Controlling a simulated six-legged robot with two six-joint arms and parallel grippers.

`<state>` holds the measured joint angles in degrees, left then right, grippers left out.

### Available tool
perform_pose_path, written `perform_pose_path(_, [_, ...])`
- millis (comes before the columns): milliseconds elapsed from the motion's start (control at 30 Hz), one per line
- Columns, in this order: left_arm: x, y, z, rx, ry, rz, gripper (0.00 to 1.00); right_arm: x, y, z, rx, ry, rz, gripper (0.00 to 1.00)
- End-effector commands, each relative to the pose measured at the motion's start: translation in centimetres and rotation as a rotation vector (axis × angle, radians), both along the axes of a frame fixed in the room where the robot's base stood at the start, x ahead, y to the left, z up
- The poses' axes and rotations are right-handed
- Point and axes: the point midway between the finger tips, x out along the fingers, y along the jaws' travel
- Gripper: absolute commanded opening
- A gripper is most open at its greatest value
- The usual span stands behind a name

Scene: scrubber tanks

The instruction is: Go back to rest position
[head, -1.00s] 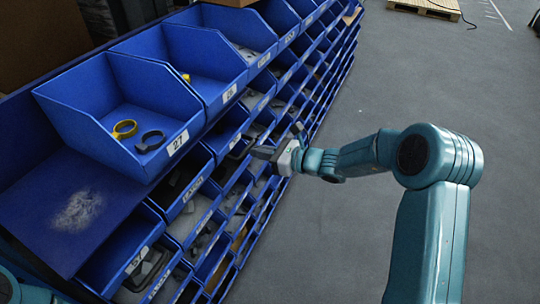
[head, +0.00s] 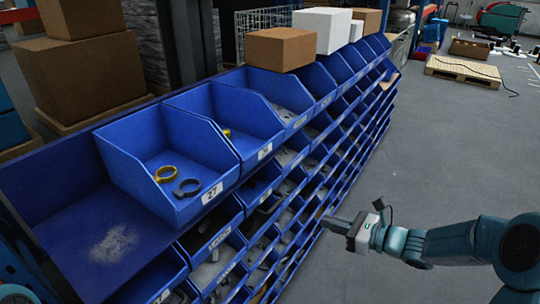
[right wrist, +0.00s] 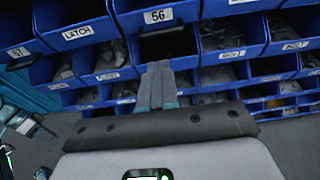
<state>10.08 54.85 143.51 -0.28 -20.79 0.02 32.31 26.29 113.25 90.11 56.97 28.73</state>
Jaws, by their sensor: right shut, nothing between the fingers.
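My right gripper (head: 338,225) is shut and empty at the right of the head view. It is held in front of the rack of blue bins, apart from the bins as far as I can tell. In the right wrist view its closed fingers (right wrist: 157,88) point toward the rows of labelled bins.
An open blue bin (head: 215,182) on the top row holds a yellow ring (head: 166,174) and a black ring (head: 187,188). Cardboard boxes (head: 281,49) stand on and behind the rack. A wooden pallet (head: 463,70) lies far right. The grey floor (head: 430,150) right of the rack is clear.

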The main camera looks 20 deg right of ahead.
Motion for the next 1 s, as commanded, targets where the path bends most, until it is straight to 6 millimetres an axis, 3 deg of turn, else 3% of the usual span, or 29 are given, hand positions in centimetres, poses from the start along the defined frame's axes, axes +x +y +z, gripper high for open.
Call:
perform_pose_path(133, [0.0, 0.0, 0.0, 0.000, 0.000, 0.000, 0.38, -0.8, 1.5, -2.2, -0.049, 0.044, 0.052, 0.00])
perform_pose_path(267, [0.0, 0.0, 0.0, 0.000, 0.000, 0.000, 0.38, -4.3, 5.4, -8.5, -0.224, 0.154, 0.233, 0.00])
perform_pose_path(400, [0.0, 0.0, 0.0, 0.000, 0.000, 0.000, 0.38, -11.4, 9.7, -17.0, -0.543, 0.231, 0.583, 0.00])
perform_pose_path(500, [0.0, 0.0, 0.0, 0.000, 0.000, 0.000, 0.38, -17.1, 11.3, -22.2, -0.811, 0.175, 0.905, 0.00])
perform_pose_path(600, [0.0, 0.0, 0.0, 0.000, 0.000, 0.000, 0.38, -20.7, 12.0, -25.4, -1.036, 0.018, 1.181, 0.00])
perform_pose_path(767, [0.0, 0.0, 0.0, 0.000, 0.000, 0.000, 0.38, -23.5, 13.7, -27.8, -1.268, -0.334, 1.486, 0.00])
perform_pose_path(900, [0.0, 0.0, 0.0, 0.000, 0.000, 0.000, 0.38, -25.0, 16.5, -28.4, -1.379, -0.708, 1.640, 0.00])
perform_pose_path(1000, [0.0, 0.0, 4.0, 0.000, 0.000, 0.000, 0.38, -24.6, 16.5, -24.4, -1.394, -0.726, 1.635, 0.00])
